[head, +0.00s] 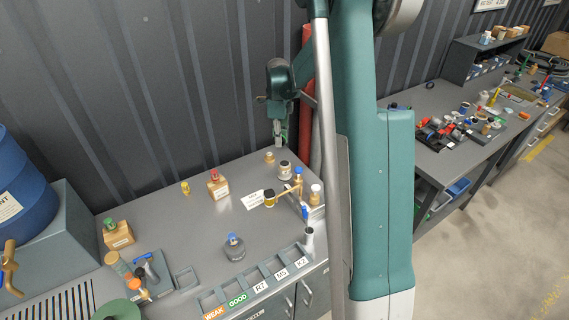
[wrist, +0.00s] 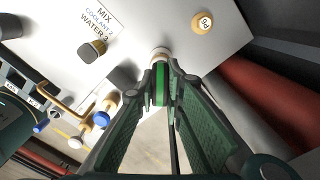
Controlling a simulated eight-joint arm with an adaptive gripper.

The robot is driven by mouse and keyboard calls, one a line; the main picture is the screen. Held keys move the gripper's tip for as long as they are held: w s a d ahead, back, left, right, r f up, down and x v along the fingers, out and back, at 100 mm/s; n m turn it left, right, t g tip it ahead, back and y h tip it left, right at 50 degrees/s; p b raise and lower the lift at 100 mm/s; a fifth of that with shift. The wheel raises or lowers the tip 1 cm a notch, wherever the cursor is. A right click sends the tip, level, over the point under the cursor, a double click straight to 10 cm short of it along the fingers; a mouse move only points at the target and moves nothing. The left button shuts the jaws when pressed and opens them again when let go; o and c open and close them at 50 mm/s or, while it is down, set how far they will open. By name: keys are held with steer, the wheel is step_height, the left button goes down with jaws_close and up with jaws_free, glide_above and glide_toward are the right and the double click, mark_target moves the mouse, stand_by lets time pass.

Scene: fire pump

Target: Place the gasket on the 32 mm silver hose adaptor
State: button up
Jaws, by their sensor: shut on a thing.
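My gripper (head: 279,140) hangs at the back of the grey bench, near the wall. In the wrist view its fingertips (wrist: 161,80) are closed on a narrow piece with green and dark bands (wrist: 160,90). It may be the gasket, but I cannot tell for certain. A pale cylinder (wrist: 160,54) shows just beyond the fingertips; whether they touch is unclear. A silver upright cylinder (head: 308,236) stands at the bench's front right by the K2 label. It may be the 32 mm silver hose adaptor; no size mark is readable.
The labelled rack (head: 249,284) lines the front edge.

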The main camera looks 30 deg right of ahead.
steer(key=shift+s+d+r, duration=0.15)
steer(key=shift+s+d, duration=0.5)
steer(key=shift+d, duration=0.3)
glide_above(285, 163)
steer(key=shift+a+f, duration=0.15)
steer(key=shift+f, duration=3)
steer(key=shift+f, duration=1.9)
steer(key=shift+f, duration=0.15)
steer(key=o, duration=0.8)
steer(key=shift+c, duration=0.2)
